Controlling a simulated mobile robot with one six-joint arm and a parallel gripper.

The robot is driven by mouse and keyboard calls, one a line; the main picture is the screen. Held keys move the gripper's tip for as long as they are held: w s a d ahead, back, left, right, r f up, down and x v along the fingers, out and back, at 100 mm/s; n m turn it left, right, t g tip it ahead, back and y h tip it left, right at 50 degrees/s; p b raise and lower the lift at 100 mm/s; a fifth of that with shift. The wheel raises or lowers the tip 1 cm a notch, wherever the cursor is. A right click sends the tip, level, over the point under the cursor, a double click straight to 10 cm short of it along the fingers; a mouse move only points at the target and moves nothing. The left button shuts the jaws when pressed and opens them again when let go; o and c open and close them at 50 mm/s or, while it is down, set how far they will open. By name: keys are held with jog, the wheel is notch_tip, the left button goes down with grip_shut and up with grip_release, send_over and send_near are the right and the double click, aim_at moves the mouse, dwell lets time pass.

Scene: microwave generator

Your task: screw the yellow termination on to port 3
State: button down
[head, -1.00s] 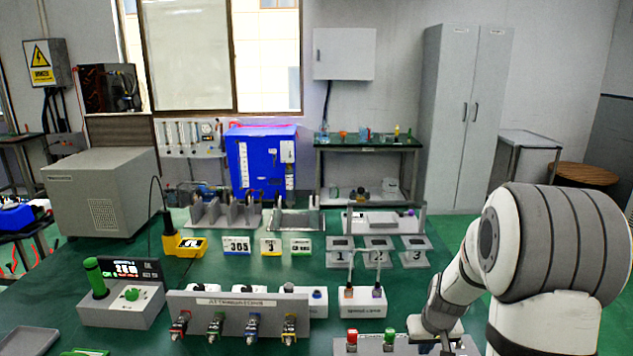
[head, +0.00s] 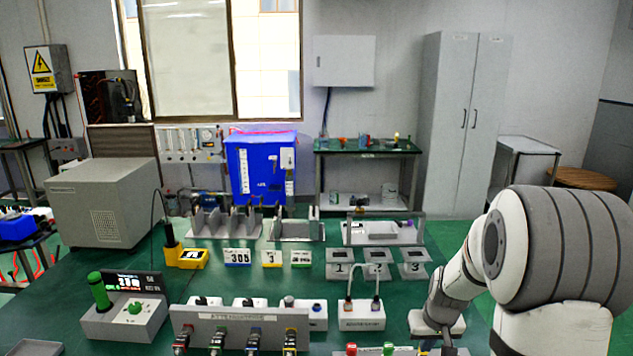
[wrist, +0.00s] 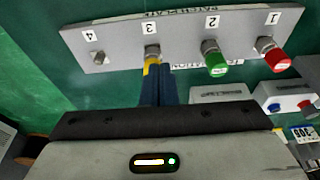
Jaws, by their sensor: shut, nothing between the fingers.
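The patch panel (wrist: 120,47) in the wrist view has ports labelled 4, 3, 2 and 1 from left to right. A bit of the yellow termination (wrist: 151,68) shows at port 3 (wrist: 152,51), just below its metal connector. My gripper (wrist: 160,68) is shut, with its dark blue fingers right against or in front of the yellow part. They hide most of it, so I cannot tell how far it is screwed on. In the head view only the top of the panel shows at the bottom edge, and my fingertips are out of sight.
A green cap (wrist: 215,63) is on port 2 and a red cap (wrist: 277,60) on port 1. Port 4 (wrist: 98,57) is bare. Grey boxes (wrist: 220,93) stand beyond the panel at the right. A connector rack (head: 240,326) stands left of the panel.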

aim_at(419, 355)
jog(key=shift+w+d+f+m+g+p, duration=0.15)
jog(key=shift+f+m+g+p, duration=0.3)
jog(key=shift+f+m+p, duration=0.7)
jog(key=shift+w+f+m+g+p, duration=0.15)
jog(key=shift+f+m+g+p, duration=0.55)
jog(key=shift+p, duration=0.8)
jog(key=shift+w+d+f+m+g+p, duration=0.15)
jog(key=shift+f+m+g+p, duration=0.1)
jog(key=shift+f+m+p, duration=0.9)
jog(key=shift+a, duration=0.1)
jog(key=shift+w, duration=0.25)
jog(key=shift+w+a+r+b, duration=0.1)
jog(key=shift+w+a+b, duration=0.25)
jog(key=shift+b, duration=0.9)
jog(key=shift+s+a, duration=0.2)
jog(key=shift+s, duration=0.1)
jog(key=shift+s+r+p, duration=0.15)
jog(key=shift+r+p, duration=1.3)
jog(key=shift+r, duration=1.45)
